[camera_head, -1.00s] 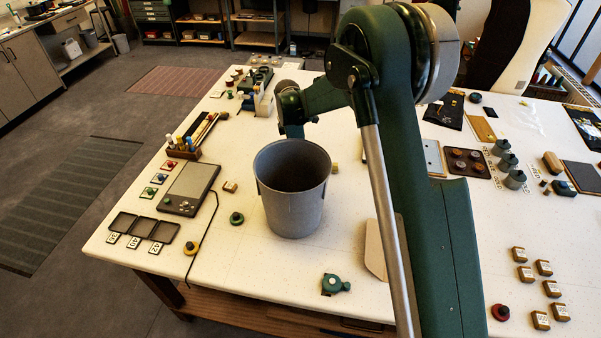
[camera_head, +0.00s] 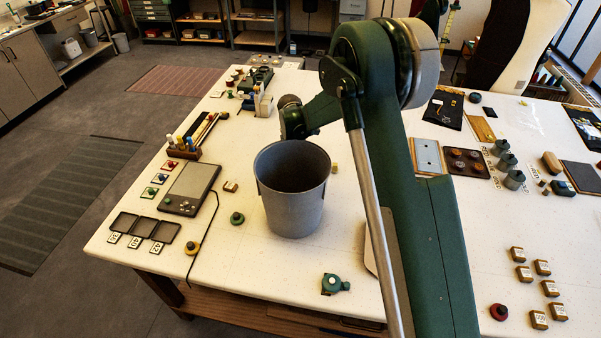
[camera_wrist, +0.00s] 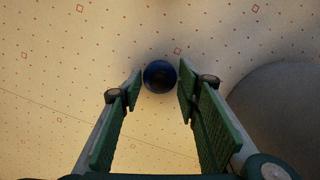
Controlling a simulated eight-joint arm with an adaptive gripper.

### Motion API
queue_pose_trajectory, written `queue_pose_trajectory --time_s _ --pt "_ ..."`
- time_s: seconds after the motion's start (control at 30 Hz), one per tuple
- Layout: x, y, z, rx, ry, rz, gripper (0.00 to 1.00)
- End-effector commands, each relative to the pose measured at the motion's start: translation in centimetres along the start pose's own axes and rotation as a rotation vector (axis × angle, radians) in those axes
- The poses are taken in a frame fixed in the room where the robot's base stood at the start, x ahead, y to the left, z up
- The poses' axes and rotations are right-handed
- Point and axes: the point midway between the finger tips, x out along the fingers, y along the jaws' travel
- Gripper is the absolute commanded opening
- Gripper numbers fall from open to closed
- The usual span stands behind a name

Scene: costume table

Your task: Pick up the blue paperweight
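The blue paperweight (camera_wrist: 160,76) is a small, dark blue round thing on the pale speckled table top in the wrist view. My gripper (camera_wrist: 159,90) is open, with its two green fingers pointing at the paperweight. The paperweight lies at the gap between the fingertips, with a narrow space showing on either side. I cannot tell how far the fingertips are above the table. In the head view I cannot see the paperweight. My gripper's fingers are hidden behind the grey bin there.
The grey bin (camera_head: 291,195) stands on the table close to my wrist; its side also fills the right of the wrist view (camera_wrist: 285,110). A pen rack (camera_head: 186,150) and a tablet-like device (camera_head: 190,187) are to its left. The table (camera_head: 245,262) is mostly bare in front.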

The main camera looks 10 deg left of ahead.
Motion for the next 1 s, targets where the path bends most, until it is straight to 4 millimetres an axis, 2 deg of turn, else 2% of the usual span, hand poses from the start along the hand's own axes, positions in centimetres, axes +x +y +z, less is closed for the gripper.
queue_pose_trajectory --time_s 0.27,0.5,0.53,1.0 --pt "-0.02 0.01 0.00 0.000 0.000 0.000 0.33" --pt "0.00 0.00 0.00 0.000 0.000 0.000 0.01" --pt "0.01 0.00 0.00 0.000 0.000 0.000 0.00" --pt "-0.30 0.04 0.04 0.000 0.000 0.001 0.00"
